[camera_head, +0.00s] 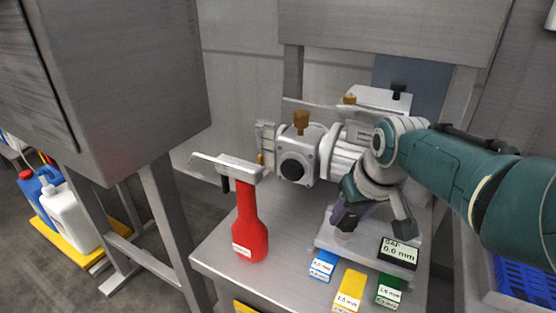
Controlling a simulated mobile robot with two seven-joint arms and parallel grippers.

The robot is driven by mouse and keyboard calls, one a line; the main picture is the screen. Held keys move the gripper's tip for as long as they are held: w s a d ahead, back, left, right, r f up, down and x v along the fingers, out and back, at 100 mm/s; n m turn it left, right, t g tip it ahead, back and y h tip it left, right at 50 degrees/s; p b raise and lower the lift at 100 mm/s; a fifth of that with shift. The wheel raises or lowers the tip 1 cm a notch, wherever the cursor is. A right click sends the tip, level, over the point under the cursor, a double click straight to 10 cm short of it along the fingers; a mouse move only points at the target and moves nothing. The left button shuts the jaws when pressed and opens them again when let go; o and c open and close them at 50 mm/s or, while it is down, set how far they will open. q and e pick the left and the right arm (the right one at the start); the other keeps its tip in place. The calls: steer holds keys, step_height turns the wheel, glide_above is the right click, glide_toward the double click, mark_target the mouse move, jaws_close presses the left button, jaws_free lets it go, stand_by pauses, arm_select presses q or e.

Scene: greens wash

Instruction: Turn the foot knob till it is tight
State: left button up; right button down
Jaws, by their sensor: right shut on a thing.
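My right arm comes in from the right, and its gripper (343,222) points down at a grey metal plate on the bench. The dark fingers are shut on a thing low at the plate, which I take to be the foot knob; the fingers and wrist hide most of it. A grey pump or motor body (298,160) with a brown cap stands just behind and to the left of the gripper. A small display block (398,252) reading 0.0 mm stands on the plate to the right of the gripper. My left gripper is out of view.
A red flared post (250,228) with a grey bar on top stands left of the gripper. Blue (323,265), yellow (349,290) and green (390,289) labelled blocks lie along the front. The bench top (218,252) is bare at front left. A large metal cabinet (125,90) stands left.

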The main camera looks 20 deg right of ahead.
steer(key=n+y, duration=0.1)
steer(key=n, duration=0.1)
steer(key=shift+d+n, duration=0.15)
steer(key=shift+n, duration=0.25)
steer(key=shift+n+y+b, duration=0.7)
steer(key=shift+n, duration=1.1)
steer(key=shift+c, duration=1.6)
jaws_free()
steer(key=shift+r, duration=0.1)
